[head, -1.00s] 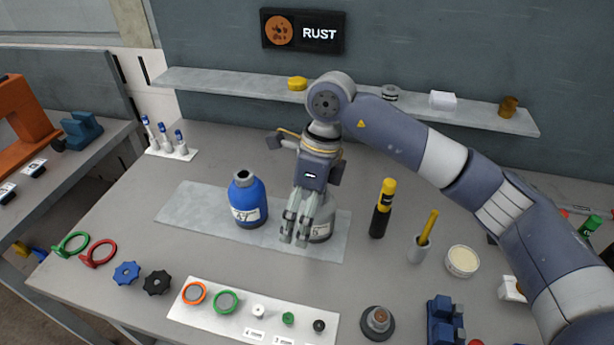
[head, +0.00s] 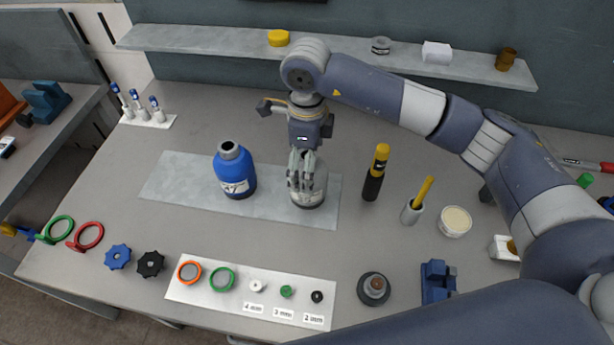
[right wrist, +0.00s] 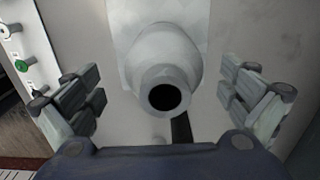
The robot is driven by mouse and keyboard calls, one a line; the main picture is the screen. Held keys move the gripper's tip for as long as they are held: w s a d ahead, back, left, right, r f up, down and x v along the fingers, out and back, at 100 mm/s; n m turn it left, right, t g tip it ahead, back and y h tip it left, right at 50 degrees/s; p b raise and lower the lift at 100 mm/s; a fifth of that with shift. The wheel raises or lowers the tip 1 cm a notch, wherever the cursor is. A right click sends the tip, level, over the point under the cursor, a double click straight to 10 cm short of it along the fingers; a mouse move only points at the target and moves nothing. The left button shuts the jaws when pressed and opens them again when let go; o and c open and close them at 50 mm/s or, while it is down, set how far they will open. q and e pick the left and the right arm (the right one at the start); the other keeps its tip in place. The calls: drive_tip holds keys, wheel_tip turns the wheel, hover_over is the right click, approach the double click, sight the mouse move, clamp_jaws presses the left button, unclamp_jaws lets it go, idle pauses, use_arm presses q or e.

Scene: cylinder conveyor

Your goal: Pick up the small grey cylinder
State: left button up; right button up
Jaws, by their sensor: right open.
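The small grey cylinder (head: 309,193) is a bottle-shaped gas cylinder with a pale label, upright on a grey mat (head: 170,180) beside a larger blue cylinder (head: 235,172). My right gripper (head: 301,178) hangs at the grey cylinder and hides its upper part in the head view. In the right wrist view the grey cylinder (right wrist: 150,50) shows its dark round opening between the two open fingers of the right gripper (right wrist: 165,100). A gap shows on both sides, so the fingers are not closed on it. My left gripper is not seen.
A yellow-and-black tool (head: 375,172) stands right of the grey cylinder, with a cup (head: 411,211) holding a yellow stick beyond it. A white board (head: 180,290) with rings and small knobs lies in front. A shelf (head: 350,48) runs along the back wall.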

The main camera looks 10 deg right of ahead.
wheel_tip(320, 180, down, 3)
drive_tip(key=shift+f+p, duration=0.1)
drive_tip(key=shift+p, duration=0.6)
drive_tip(key=shift+f, duration=0.25)
drive_tip(key=c, duration=1.6)
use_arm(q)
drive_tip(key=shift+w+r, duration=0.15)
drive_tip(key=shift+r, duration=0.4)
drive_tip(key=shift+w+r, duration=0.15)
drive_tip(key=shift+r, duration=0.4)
use_arm(e)
drive_tip(key=c, duration=0.4)
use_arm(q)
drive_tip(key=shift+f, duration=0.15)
use_arm(e)
drive_tip(key=shift+w+r, duration=0.1)
drive_tip(key=shift+r, duration=0.05)
